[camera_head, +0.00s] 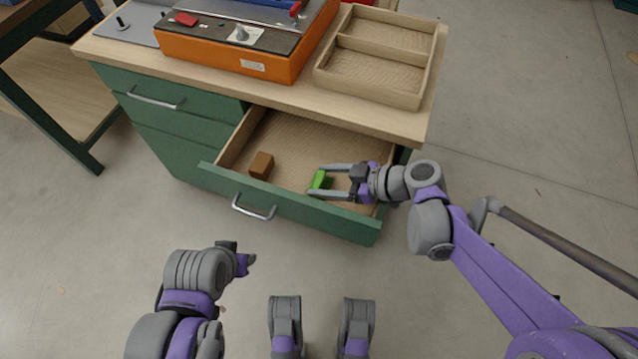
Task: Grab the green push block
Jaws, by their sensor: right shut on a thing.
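The green push block (320,180) is in the open drawer (300,139) of the green cabinet, towards the drawer's right side. My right gripper (319,181) reaches in from the right, and its two fingers are shut on the green block, one on the far side and one on the near side. I cannot tell whether the block is lifted off the drawer floor. My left gripper (250,260) is in front of the cabinet, away from the drawer. Its fingers are too hidden to tell open from shut.
A brown block (261,165) lies in the left part of the drawer. The drawer front has a metal handle (253,208). On the worktop above stand an orange machine (240,55) and a wooden divided tray (376,72). The floor right of the cabinet is clear.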

